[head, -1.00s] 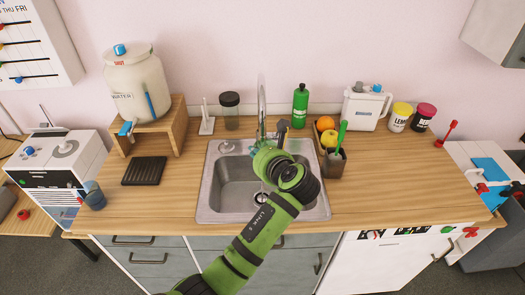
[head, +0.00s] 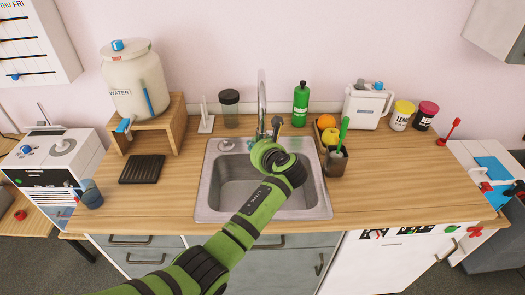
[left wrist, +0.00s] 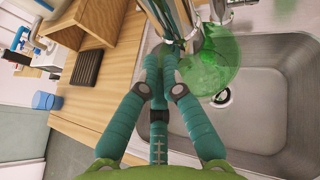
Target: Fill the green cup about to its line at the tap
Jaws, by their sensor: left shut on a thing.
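The green cup (left wrist: 215,68) is see-through and shows in the left wrist view, over the sink (left wrist: 270,95). My left gripper (left wrist: 172,42) is shut on it at its left side. The metal tap (head: 262,95) rises behind the sink in the head view, and metal tap parts show at the top of the left wrist view, close to the cup. My arm and wrist hide the cup in the head view. I cannot make out its line or any water in it. My right gripper is out of view.
A black ridged mat (head: 142,169) and a blue cup (head: 91,194) lie to the left. A water jar (head: 134,80) stands on a wooden stand. The counter front right is clear.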

